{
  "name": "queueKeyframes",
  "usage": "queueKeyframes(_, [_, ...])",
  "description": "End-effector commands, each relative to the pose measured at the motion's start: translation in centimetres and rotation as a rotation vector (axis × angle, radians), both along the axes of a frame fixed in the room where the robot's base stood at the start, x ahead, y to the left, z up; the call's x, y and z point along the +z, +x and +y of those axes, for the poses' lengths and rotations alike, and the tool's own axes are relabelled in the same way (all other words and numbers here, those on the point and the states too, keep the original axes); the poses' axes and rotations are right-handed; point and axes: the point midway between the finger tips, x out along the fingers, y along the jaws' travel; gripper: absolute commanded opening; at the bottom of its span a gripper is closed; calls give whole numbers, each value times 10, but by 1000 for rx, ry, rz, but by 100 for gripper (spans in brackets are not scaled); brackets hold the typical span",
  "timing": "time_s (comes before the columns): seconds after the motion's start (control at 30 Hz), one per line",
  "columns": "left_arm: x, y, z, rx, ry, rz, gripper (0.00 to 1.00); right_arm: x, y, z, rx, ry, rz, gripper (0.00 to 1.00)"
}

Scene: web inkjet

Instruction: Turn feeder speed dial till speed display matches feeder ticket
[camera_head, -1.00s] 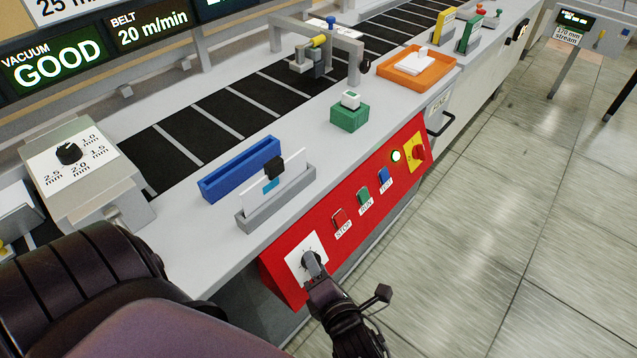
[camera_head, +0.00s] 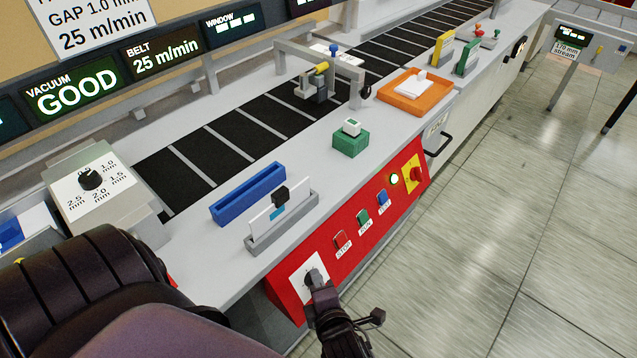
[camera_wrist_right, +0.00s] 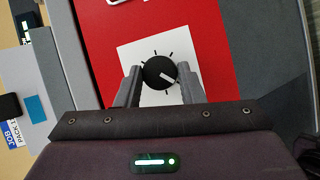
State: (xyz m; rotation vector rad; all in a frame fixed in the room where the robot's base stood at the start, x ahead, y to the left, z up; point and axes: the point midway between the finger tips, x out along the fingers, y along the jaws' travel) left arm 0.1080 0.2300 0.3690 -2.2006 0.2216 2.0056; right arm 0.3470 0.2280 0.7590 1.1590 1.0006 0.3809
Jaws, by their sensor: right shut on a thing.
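My right gripper (camera_head: 317,278) is at the front of the red panel, shut on the feeder speed dial. In the right wrist view, the black dial (camera_wrist_right: 157,74) sits on a white plate (camera_wrist_right: 125,53) with tick marks, between my two fingers (camera_wrist_right: 163,86). Its white pointer line points to the lower right. The belt speed display (camera_head: 160,55) reads 25 m/min. The white ticket (camera_head: 92,22) above it reads GAP 1.0 and 25 m/min; its top is cut off. My left gripper is out of view.
The red panel (camera_head: 325,268) also carries STOP (camera_head: 342,240), a green button (camera_head: 363,217), a blue button (camera_head: 383,198) and a red-on-yellow switch (camera_head: 415,174). A card in a grey holder (camera_head: 262,240) stands above the dial. The vacuum display (camera_head: 72,93) reads GOOD.

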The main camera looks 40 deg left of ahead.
Motion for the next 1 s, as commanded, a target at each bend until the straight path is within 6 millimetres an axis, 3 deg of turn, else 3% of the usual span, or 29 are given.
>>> queueKeyframes(0.23, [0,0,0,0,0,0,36,0,1,0,-2,0,0,12])
queueKeyframes(0.27, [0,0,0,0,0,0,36,0,1,0,-2,0,0,38])
queueKeyframes(0.4, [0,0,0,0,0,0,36,0,0,0,-1,0,0,56])
queueKeyframes(0.77, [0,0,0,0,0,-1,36,2,-2,-4,1,0,-1,57])
queueKeyframes(1.0, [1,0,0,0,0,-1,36,17,-21,-29,0,-1,-1,57])
